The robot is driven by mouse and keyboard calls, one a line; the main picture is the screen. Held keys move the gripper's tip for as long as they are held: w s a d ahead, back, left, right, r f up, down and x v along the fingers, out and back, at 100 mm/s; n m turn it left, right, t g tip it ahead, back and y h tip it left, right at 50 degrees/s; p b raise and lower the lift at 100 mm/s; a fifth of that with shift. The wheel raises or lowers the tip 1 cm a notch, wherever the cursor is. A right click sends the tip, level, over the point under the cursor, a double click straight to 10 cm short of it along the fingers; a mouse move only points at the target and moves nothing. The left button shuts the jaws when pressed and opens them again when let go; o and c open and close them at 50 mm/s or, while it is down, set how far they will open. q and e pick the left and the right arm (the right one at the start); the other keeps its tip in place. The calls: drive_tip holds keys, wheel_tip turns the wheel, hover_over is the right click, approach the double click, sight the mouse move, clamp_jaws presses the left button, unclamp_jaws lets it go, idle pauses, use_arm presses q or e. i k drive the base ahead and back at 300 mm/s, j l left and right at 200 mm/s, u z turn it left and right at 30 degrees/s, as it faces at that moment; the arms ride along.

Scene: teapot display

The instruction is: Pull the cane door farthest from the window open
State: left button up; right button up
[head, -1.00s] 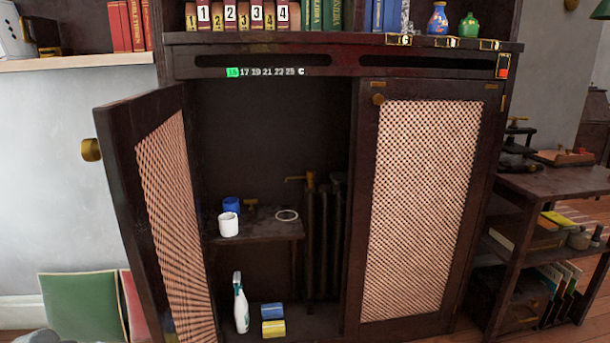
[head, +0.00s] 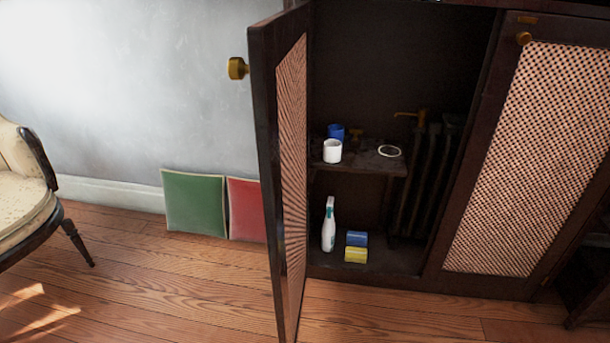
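A dark wooden cabinet has two cane doors in the head view. No window is in view; sunlight falls on the floor at the lower left. Neither of my grippers is in view.
Inside the open side are a white cup (head: 332,151), a blue cup (head: 336,132), a ring (head: 389,151), a spray bottle (head: 328,225) and blue and yellow items (head: 356,254). Green (head: 193,203) and red panels (head: 246,208) lean on the wall. A chair (head: 25,190) stands left. Wooden floor is clear between.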

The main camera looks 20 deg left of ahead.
sight(535, 166)
drive_tip(key=i+j+z, duration=0.1)
drive_tip(key=j, duration=0.7)
drive_tip(key=i+j, duration=0.1)
drive_tip(key=j, duration=0.7)
drive_tip(key=l+u, duration=0.25)
drive_tip(key=l, duration=0.5)
drive_tip(key=l+u, duration=0.25)
drive_tip(key=l, duration=0.55)
drive_tip(key=k+l+u, duration=0.1)
drive_tip(key=l+u, duration=0.2)
drive_tip(key=l, duration=0.45)
